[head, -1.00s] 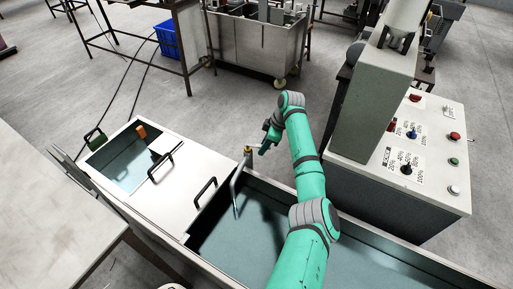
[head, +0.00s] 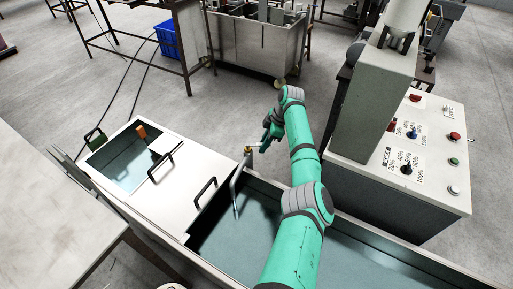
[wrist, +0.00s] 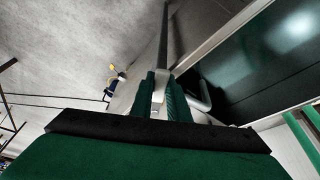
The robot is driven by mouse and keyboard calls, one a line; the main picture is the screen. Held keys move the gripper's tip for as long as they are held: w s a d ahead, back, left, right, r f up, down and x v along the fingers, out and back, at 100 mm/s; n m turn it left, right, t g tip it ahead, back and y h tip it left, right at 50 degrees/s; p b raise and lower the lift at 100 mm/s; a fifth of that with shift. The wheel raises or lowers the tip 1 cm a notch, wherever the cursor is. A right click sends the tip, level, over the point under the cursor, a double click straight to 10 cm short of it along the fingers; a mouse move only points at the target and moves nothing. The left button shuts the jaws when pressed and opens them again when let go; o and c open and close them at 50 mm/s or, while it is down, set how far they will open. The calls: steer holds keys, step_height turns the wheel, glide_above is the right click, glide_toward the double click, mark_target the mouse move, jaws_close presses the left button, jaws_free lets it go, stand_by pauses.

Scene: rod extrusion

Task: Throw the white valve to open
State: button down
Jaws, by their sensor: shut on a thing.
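The valve (head: 248,150) is a small brass-coloured fitting at the tank's back edge in the head view, with a grey spout pipe (head: 235,187) bending down into the tank. A short pale lever (head: 256,145) runs from it toward my gripper (head: 265,142), just right of the valve. In the wrist view my gripper's green fingers (wrist: 166,92) are close together with a small white piece (wrist: 158,98), which looks like the valve's lever, between them. The fingers hide most of the lever.
The long metal tank (head: 372,228) holds bluish water below my arm. White lids with black handles (head: 201,193) lie left of the valve. A grey control box with knobs (head: 440,190) stands at right. Open floor lies behind the valve.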

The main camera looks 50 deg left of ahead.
steer(key=shift+w+a+n, duration=0.3)
steer(key=shift+a+n, duration=0.1)
steer(key=shift+n, duration=0.5)
steer(key=c, duration=1.6)
jaws_free()
steer(key=shift+r, duration=0.1)
steer(key=v, duration=1)
steer(key=shift+w+a+r, duration=0.1)
steer(key=shift+w+r, duration=0.15)
steer(key=shift+r, duration=0.05)
